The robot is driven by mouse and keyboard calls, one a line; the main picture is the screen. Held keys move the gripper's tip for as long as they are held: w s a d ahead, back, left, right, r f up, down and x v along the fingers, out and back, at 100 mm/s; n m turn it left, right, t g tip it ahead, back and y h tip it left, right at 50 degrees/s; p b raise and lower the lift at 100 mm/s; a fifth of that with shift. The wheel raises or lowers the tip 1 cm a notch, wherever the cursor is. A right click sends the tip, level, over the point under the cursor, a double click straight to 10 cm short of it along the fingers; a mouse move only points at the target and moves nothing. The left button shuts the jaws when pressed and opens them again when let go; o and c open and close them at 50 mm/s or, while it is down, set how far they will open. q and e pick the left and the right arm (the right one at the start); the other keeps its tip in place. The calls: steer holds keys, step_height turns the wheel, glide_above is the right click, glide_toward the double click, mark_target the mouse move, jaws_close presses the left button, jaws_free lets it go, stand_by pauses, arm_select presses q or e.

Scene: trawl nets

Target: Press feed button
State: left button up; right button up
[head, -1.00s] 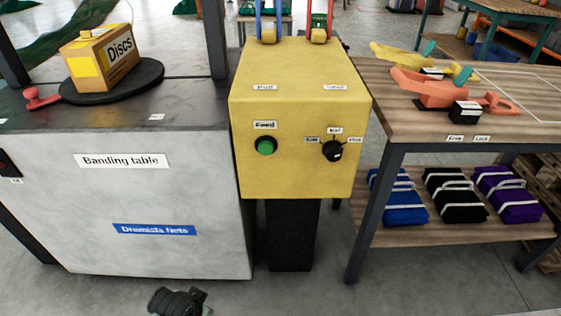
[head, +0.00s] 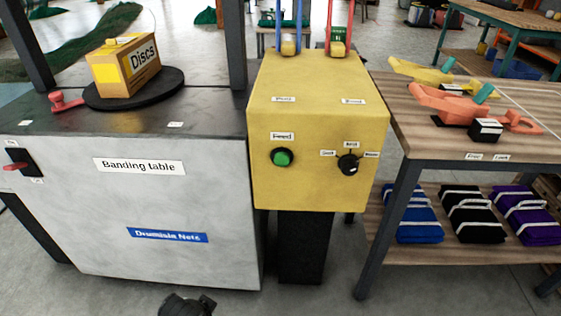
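The green feed button (head: 282,157) sits on the front face of the yellow control box (head: 320,185), under a label reading "Feed". Nothing touches it. A black rotary knob (head: 348,164) with labels around it is to its right. My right gripper is not in view.
The grey banding table (head: 80,200) adjoins the box on the left, with a red-handled switch (head: 20,166) and a "Discs" box (head: 125,68) on a black turntable. A wooden bench (head: 435,140) with tools stands right.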

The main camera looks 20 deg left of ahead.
arm_select(q)
jaws_close()
stand_by(0.9)
steer(key=w+d+r+m+t+h, duration=0.1)
steer(key=w+d+r+t+h, duration=0.15)
steer(key=w+r+t, duration=0.45)
steer(key=w+d+r+m+t+h, duration=0.1)
steer(key=w+d+r+t, duration=0.25)
steer(key=w, duration=0.55)
steer(key=d+r+m+t+h, duration=0.1)
steer(key=d+r+t+h, duration=0.1)
steer(key=r, duration=0.4)
steer(key=s+d+r+m+t+h+p, duration=0.1)
steer(key=r+t+h, duration=0.1)
steer(key=r, duration=0.5)
steer(key=d+r+m+t+h, duration=0.1)
steer(key=d+r+t+h, duration=0.1)
steer(key=r, duration=0.5)
steer(key=shift+s+d+t+h, duration=0.3)
steer(key=shift+t+h, duration=0.15)
steer(key=shift+t, duration=0.8)
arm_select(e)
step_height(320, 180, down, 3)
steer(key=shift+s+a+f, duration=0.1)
